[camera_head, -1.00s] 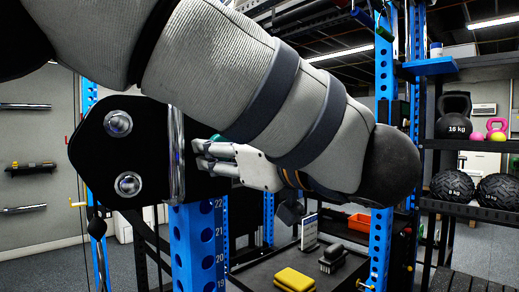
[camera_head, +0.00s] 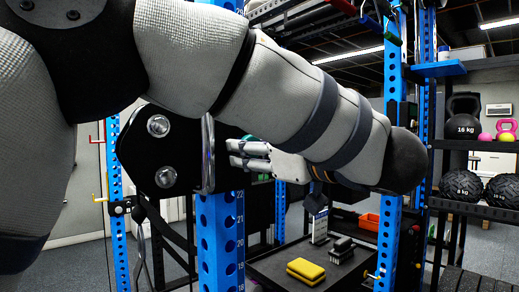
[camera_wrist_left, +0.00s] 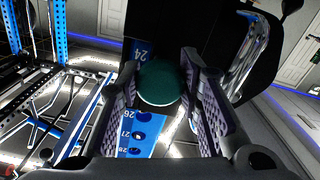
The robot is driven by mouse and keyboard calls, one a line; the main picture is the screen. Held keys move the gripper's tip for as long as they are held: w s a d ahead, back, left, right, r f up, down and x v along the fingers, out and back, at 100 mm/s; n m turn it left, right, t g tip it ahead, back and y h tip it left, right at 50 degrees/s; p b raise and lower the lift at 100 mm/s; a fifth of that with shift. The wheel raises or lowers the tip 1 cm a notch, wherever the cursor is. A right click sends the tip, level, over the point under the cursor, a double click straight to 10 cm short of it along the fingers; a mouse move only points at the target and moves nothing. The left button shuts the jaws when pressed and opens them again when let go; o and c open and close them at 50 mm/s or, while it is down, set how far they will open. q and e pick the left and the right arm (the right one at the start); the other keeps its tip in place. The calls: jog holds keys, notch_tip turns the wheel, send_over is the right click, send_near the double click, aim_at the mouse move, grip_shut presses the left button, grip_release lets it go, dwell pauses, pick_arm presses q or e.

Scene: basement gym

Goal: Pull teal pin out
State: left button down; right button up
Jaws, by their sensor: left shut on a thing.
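The teal pin shows in the left wrist view as a dark teal round knob (camera_wrist_left: 160,84) between my two fingers, in front of the blue numbered upright. My left gripper (camera_head: 236,154) is shut on the knob, beside the black plate with chrome bolts (camera_head: 140,150) at the upright (camera_head: 220,240). In the head view only a sliver of green shows by the fingers, and my forearm hides much around it. The pin's shaft is hidden, so I cannot tell how deep it sits. My right gripper is not in view.
An orange bin (camera_head: 369,221) stands behind. Another blue upright (camera_head: 390,235) stands close to my left arm. A shelf with kettlebells (camera_head: 463,115) and balls is at right.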

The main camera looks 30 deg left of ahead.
pick_arm(q)
jog(key=c, duration=1.1)
grip_release()
jog(key=shift+d+r, duration=0.1)
jog(key=shift+d, duration=0.05)
jog(key=shift+s, duration=0.1)
jog(key=v, duration=0.7)
jog(key=shift+d, duration=0.15)
